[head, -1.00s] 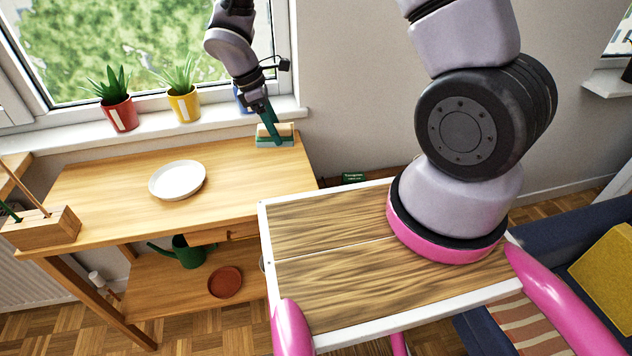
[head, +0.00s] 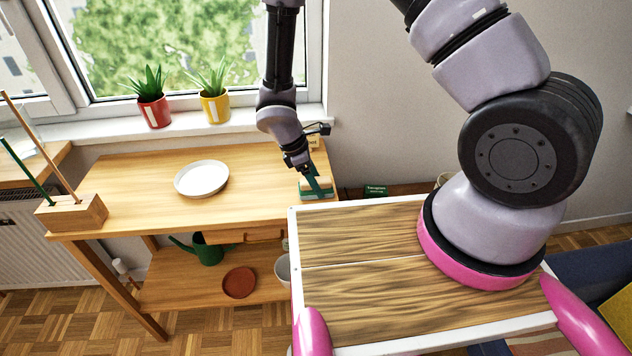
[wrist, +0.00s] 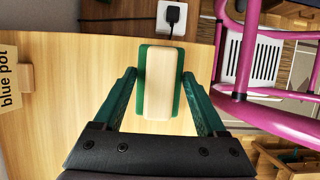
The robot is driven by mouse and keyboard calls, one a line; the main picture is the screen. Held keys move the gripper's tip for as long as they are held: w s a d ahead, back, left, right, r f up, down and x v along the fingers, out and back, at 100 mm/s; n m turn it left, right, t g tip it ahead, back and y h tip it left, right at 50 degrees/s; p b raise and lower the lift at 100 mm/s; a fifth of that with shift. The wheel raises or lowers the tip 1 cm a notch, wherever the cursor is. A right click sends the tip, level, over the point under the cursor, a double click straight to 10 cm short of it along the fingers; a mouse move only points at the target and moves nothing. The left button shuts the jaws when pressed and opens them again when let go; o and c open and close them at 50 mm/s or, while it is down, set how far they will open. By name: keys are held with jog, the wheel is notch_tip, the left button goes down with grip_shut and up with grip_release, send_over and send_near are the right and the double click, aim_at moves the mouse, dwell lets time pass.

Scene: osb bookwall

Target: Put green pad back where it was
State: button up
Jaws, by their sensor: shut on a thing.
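The green pad (head: 318,193) has a pale cream block on top, and it is at the front right end of the wooden workbench (head: 130,185). In the wrist view the pad (wrist: 159,82) lies between the two green fingers of my gripper (wrist: 160,76), with the fingertips against its long sides. My gripper (head: 314,180) is shut on it, reaching down from above in the head view. I cannot tell whether the pad touches the bench top or hangs just above it.
A white plate (head: 202,179) sits mid-bench. A wooden block with rods (head: 72,214) stands at the left end. Red (head: 154,111) and yellow (head: 215,107) plant pots are on the sill. A "blue pot" label (wrist: 10,77) and a wall socket (wrist: 171,19) show in the wrist view.

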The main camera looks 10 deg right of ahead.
jog(key=shift+f, duration=0.25)
jog(key=o, duration=1.1)
jog(key=shift+o, duration=0.2)
jog(key=shift+r, duration=0.1)
jog(key=v, duration=1.2)
